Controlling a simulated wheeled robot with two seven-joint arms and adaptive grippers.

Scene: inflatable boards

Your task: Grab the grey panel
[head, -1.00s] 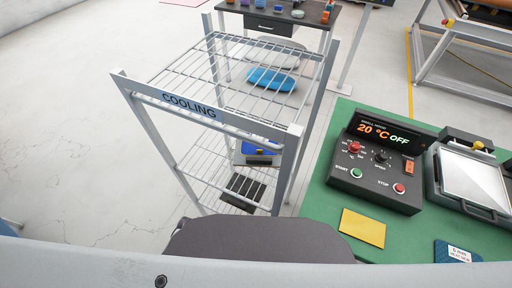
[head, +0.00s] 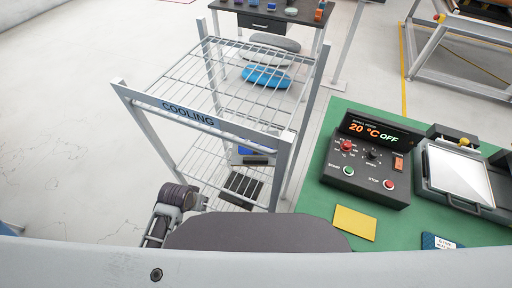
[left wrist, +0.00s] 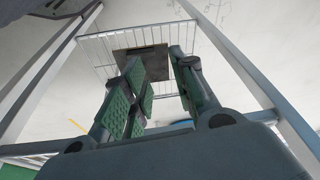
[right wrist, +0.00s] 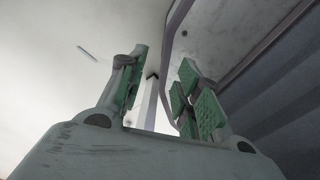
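A flat dark grey panel (head: 242,187) shows low in the cooling rack, partly behind its wires. In the left wrist view a dark grey panel (left wrist: 146,62) lies at the wire shelf, beyond and between my fingertips. My left gripper (head: 192,202) is beside the rack's near left side in the head view; its fingers are hard to make out there. In the left wrist view the left fingers (left wrist: 155,75) are apart and empty. My right gripper (right wrist: 163,85) is open and empty near a grey upright; it is not visible in the head view.
The cooling rack (head: 212,122) has metal posts and wire shelves. Behind it are a blue board (head: 266,77) and a pale grey board (head: 275,42). A green table (head: 320,200) at right holds a control box (head: 370,160). The floor at left is clear.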

